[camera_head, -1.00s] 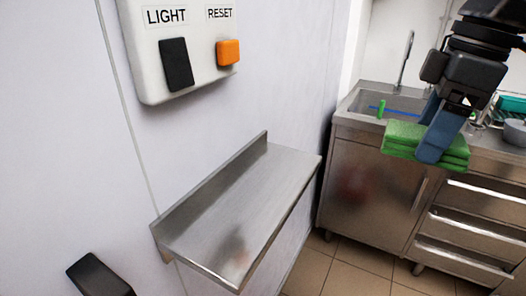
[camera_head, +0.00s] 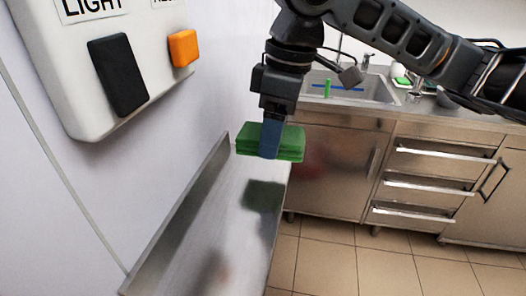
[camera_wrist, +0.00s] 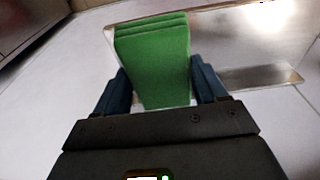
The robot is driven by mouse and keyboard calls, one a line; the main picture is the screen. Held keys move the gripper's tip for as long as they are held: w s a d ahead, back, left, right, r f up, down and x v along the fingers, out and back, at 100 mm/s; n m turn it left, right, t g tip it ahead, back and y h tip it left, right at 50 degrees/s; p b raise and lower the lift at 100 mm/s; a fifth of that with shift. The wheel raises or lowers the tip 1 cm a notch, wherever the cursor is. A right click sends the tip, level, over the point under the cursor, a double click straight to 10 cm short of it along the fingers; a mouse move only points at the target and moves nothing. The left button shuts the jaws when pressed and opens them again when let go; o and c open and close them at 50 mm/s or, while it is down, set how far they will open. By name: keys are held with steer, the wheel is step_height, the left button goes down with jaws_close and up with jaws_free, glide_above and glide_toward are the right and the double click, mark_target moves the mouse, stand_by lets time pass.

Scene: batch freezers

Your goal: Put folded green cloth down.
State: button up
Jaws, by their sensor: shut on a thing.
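The folded green cloth (camera_head: 290,146) is a thick stack of layers. My gripper (camera_head: 269,150) is shut on it, with one blue finger showing in front of the cloth in the head view. The cloth hangs above the far end of the steel wall shelf (camera_head: 190,252), with its dark shadow or reflection on the shelf below. In the wrist view the cloth (camera_wrist: 158,62) lies between both blue fingers (camera_wrist: 163,92). The steel shelf (camera_wrist: 265,76) shows behind it there.
A wall box with a black switch (camera_head: 117,75) and an orange button (camera_head: 183,48) is above the shelf at left. A steel sink counter (camera_head: 335,165) with drawers (camera_head: 440,185) stands beyond. The visible shelf top is clear.

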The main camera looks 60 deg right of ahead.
mark_target(264, 172)
steer(key=shift+w+a+f, duration=0.4)
steer(key=shift+w+f, duration=0.05)
steer(key=shift+w, duration=0.25)
steer(key=shift+f, duration=2.1)
steer(key=shift+f, duration=0.15)
steer(key=o, duration=1.1)
steer(key=r, duration=0.4)
steer(key=s+r, duration=0.1)
steer(key=r, duration=0.7)
steer(key=shift+s+d, duration=0.3)
steer(key=shift+r, duration=0.15)
